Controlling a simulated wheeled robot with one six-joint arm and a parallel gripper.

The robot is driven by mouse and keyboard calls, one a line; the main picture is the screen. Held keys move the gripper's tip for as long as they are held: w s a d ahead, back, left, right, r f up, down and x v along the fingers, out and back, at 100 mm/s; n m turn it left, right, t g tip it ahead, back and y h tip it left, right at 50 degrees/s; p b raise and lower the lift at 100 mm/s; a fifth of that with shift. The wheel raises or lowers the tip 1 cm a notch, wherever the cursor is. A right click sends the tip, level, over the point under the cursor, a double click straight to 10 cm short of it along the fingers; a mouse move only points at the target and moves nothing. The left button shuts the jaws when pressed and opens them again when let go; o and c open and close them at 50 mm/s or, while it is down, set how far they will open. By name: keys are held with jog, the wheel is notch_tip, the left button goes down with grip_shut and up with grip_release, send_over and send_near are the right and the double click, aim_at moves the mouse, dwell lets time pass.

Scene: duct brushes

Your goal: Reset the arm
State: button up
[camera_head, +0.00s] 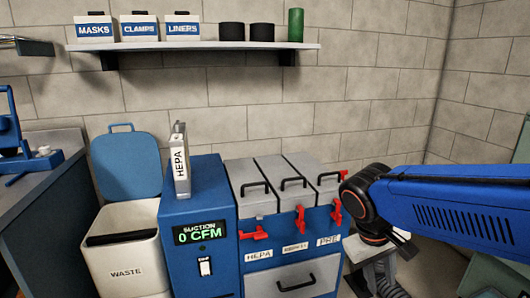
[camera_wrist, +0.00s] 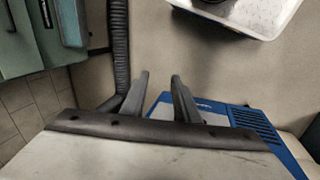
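My gripper (camera_wrist: 160,86) shows in the wrist view with its two dark fingers apart and nothing between them. In the head view my blue arm (camera_head: 455,207) reaches in from the right, its dark wrist joint (camera_head: 366,205) in front of the right end of the blue filter cabinet. The fingers cannot be made out in the head view. The wrist view shows floor beyond the fingers and a black ribbed hose (camera_wrist: 118,45) to their left.
The blue suction unit (camera_head: 199,235) reads 0 CFM, with a HEPA filter (camera_head: 180,165) standing on it. The cabinet's three lids (camera_head: 252,187) look closed, with red latches. A waste bin (camera_head: 128,265) stands open at left. A shelf (camera_head: 190,46) holds labelled boxes.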

jog(key=s+d+m+t+y, duration=0.2)
jog(key=s+t+y, duration=0.1)
jog(key=s, duration=0.4)
jog(key=shift+s+d+t+y, duration=0.25)
jog(key=shift+s+t+y, duration=0.1)
jog(key=shift+t, duration=0.15)
dwell(0.5)
